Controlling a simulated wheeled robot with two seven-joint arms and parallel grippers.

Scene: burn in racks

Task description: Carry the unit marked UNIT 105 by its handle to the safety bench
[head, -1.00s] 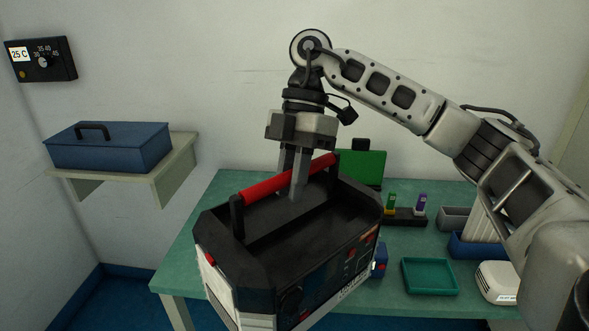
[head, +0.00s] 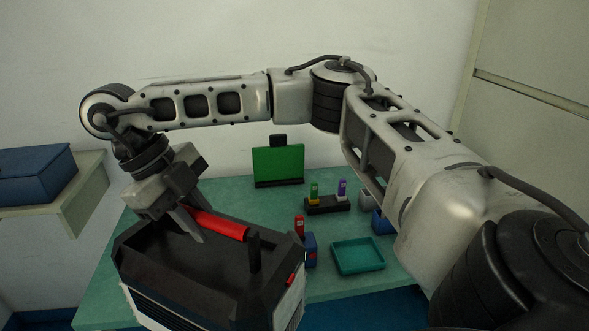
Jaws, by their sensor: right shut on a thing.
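A black and white unit (head: 195,275) with a red handle (head: 222,226) hangs in the lower left of the head view. My right gripper (head: 190,226) is shut on the red handle from above. The unit is held in front of a green-topped bench (head: 335,207) and hides its near left part. I cannot read a unit number on the sides that show now. My left gripper is not in view.
On the bench are a green screen (head: 278,165), a dark holder (head: 327,205) with small coloured pieces, a teal tray (head: 357,257) and a blue box (head: 310,249). A wall shelf (head: 75,210) at left bears a blue case (head: 35,176).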

